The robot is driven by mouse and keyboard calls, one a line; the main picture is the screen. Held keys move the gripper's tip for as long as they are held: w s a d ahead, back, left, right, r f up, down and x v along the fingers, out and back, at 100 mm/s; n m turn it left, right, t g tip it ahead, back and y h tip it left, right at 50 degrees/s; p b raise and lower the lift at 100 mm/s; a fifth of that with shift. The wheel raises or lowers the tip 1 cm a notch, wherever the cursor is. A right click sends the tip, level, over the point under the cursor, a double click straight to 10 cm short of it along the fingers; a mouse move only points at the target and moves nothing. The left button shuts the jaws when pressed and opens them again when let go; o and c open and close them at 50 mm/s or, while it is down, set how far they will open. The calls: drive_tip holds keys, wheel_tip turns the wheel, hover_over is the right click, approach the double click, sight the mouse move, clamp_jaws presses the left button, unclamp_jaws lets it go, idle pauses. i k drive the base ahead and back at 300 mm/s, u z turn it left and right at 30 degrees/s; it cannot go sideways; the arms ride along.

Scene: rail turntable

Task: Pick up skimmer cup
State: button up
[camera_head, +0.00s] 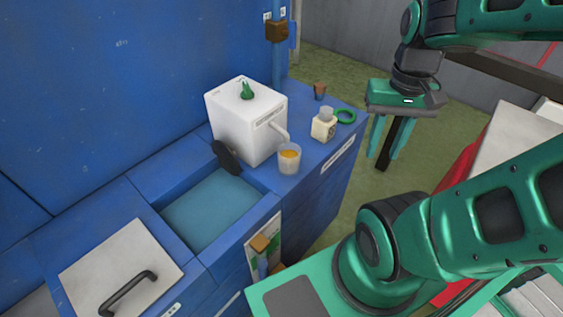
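A small clear cup (289,158) with orange liquid stands upright on the blue counter, below the spout of a white box-shaped unit (240,118); it appears to be the skimmer cup. My gripper (388,156) hangs in the air to the right of the counter, pointing down. The cup's far side is hidden.
A small cream bottle (323,127), a green ring (346,116) and a brown cup (320,91) stand on the counter (312,158) right of the cup. A water-filled basin (212,208) lies left. A blue wall rises behind. A dark paddle-shaped item (226,158) stands at the basin's edge.

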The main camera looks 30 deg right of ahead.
sight(289, 154)
drive_tip(key=u, duration=0.7)
drive_tip(key=k, duration=0.8)
drive_tip(key=z, duration=1.05)
